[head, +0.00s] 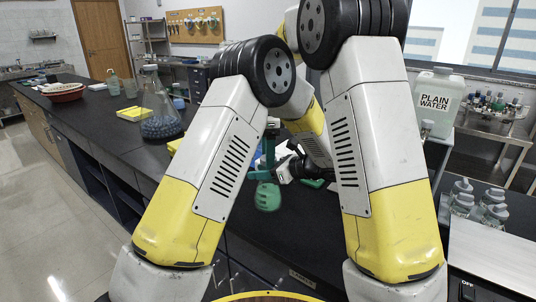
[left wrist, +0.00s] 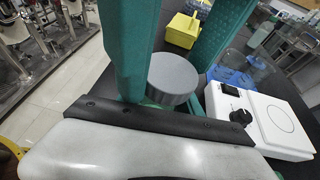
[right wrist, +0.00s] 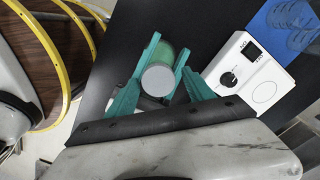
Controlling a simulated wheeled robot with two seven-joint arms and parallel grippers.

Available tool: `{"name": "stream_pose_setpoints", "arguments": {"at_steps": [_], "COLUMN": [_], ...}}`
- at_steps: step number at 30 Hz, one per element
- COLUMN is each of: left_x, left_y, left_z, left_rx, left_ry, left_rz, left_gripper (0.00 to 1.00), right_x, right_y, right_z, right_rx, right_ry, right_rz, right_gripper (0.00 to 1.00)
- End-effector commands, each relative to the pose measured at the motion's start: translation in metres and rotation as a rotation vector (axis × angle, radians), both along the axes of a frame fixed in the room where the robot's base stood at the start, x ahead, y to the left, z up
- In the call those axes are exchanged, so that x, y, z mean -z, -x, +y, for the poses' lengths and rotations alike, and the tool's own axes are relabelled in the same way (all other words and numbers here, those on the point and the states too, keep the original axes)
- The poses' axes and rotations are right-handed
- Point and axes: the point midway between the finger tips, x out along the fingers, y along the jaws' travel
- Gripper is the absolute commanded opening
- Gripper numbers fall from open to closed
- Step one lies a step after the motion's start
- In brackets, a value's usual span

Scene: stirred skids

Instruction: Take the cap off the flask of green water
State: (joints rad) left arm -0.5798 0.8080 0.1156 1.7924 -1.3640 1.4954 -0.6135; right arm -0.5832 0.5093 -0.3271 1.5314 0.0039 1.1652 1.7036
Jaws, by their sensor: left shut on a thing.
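The flask of green water (head: 267,196) is a rounded green vessel held off the floor at the front edge of the black bench. Its grey cap (left wrist: 173,78) sits on top, and it shows in the right wrist view too (right wrist: 158,79). My left gripper (head: 268,150) is shut on the flask, with its teal fingers on either side in the left wrist view. My right gripper (right wrist: 163,85) is open close by, its fingers apart and the capped flask top between or just beyond them. Its exact distance from the cap is unclear.
A white hotplate (right wrist: 250,75) with a black knob lies on the bench beside the grippers. A conical flask (head: 161,122) with dark contents and a yellow box (head: 131,114) stand further left.

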Motion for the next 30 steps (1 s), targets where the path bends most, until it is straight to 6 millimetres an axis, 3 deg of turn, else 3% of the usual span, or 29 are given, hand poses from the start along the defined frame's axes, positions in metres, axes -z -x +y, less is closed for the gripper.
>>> {"name": "stream_pose_setpoints", "arguments": {"at_steps": [8, 18, 26, 27, 30], "left_x": [0.003, 0.003, 0.003, 0.003, 0.002], "left_y": [0.001, 0.001, 0.000, 0.000, 0.000], "left_z": [-0.001, 0.000, 0.000, 0.000, 0.000], "left_rx": [0.003, 0.002, 0.002, 0.001, 0.001], "left_ry": [0.003, 0.002, 0.002, 0.002, 0.001], "left_rz": [0.007, 0.006, 0.006, 0.006, 0.004], "left_gripper": [0.00, 0.00, 0.00, 0.49, 0.67], "right_x": [-0.003, -0.043, -0.045, -0.045, -0.045], "right_y": [0.001, 0.001, 0.001, 0.001, 0.001], "right_z": [0.000, 0.000, 0.000, 0.000, 0.000], "right_rx": [0.000, 0.000, 0.000, 0.000, 0.000], "right_ry": [0.001, 0.000, 0.001, 0.001, 0.001], "right_rz": [0.005, 0.003, 0.004, 0.004, 0.004], "right_gripper": [0.66, 0.66, 0.66, 0.66, 0.66]}}
